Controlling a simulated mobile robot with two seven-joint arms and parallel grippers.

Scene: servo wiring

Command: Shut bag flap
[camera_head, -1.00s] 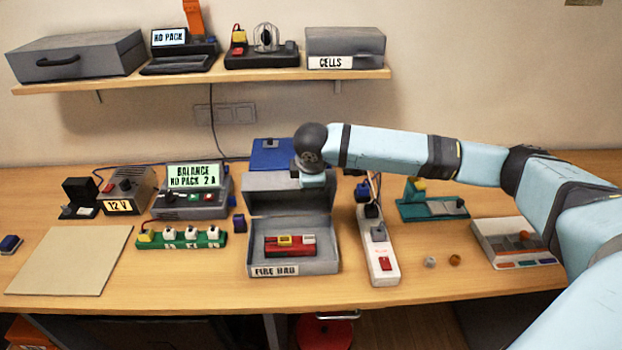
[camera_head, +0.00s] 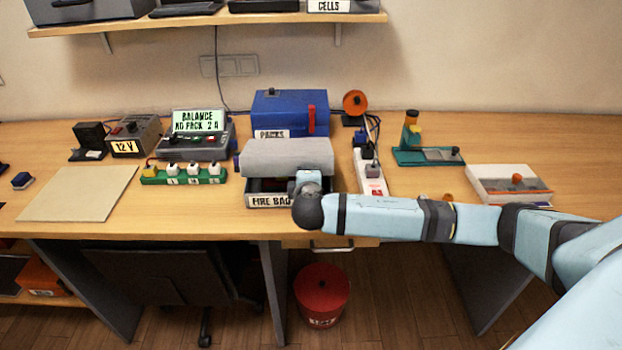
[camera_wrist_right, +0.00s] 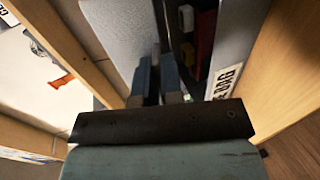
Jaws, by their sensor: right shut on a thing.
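The grey fire bag (camera_head: 262,201) stands near the front edge of the bench, its label facing me. Its grey flap (camera_head: 285,155) is swung partly over it, tilted, with a dark gap left above the bag's front wall. My right gripper (camera_head: 305,177) is at the flap's front right edge, partly hidden by its own wrist. In the right wrist view my right gripper (camera_wrist_right: 158,75) is shut on the flap (camera_wrist_right: 122,38). The open side of the bag (camera_wrist_right: 236,45) shows beside it, with a red pack (camera_wrist_right: 204,38) inside. My left gripper is not in view.
A blue packs box (camera_head: 290,115) stands behind the bag. A white power strip (camera_head: 370,180) is close on its right and a green charging board (camera_head: 184,176) on its left. A red bin (camera_head: 321,295) stands on the floor below the bench.

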